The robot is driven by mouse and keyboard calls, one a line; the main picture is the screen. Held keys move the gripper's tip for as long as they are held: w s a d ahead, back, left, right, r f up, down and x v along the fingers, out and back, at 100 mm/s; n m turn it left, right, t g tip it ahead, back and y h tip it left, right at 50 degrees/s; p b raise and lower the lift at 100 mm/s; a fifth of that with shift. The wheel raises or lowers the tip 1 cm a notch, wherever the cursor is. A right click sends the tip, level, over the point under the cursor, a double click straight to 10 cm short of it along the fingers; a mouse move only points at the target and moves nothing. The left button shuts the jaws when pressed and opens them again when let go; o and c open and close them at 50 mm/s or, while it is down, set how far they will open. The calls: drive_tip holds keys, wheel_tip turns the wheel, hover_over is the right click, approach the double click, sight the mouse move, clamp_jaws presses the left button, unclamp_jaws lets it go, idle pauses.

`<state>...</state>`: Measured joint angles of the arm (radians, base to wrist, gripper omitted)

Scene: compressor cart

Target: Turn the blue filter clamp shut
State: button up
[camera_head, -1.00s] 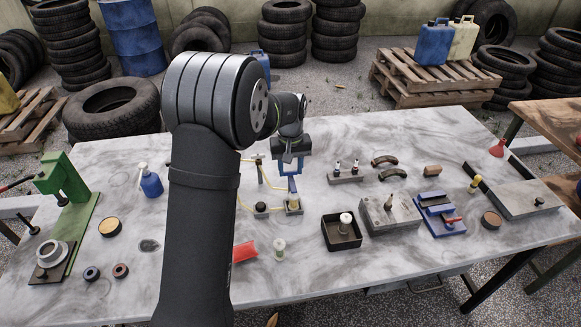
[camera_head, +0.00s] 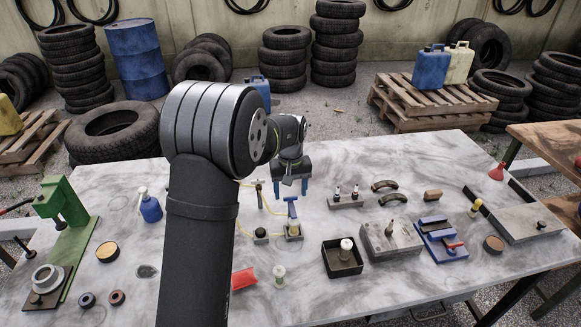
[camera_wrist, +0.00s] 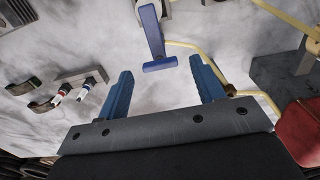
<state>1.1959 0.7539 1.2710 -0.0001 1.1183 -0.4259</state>
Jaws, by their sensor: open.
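The blue filter clamp (camera_head: 292,208) is a lever with a crossbar at its end, standing up from a small block with a yellow part (camera_head: 293,231) in the middle of the table. In the wrist view the clamp lever (camera_wrist: 152,32) comes down from the top edge, its crossbar ahead of the gap between my fingers. My gripper (camera_head: 290,188) is open and empty, just above and behind the clamp in the head view. Its two blue fingers (camera_wrist: 160,78) are spread on either side of the crossbar, apart from it.
A yellow hose (camera_head: 241,212) runs beside the clamp. A block with two small fittings (camera_head: 346,202) stands to the right, with curved parts (camera_head: 388,199) beyond. A black tray (camera_head: 343,262), grey block (camera_head: 391,240) and red part (camera_head: 244,281) lie nearer.

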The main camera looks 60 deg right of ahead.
sight(290, 197)
wheel_tip(290, 197, up, 16)
drive_tip(key=shift+r, duration=0.15)
idle(0.7)
wheel_tip(290, 197, down, 18)
drive_tip(key=shift+r, duration=0.25)
idle(0.5)
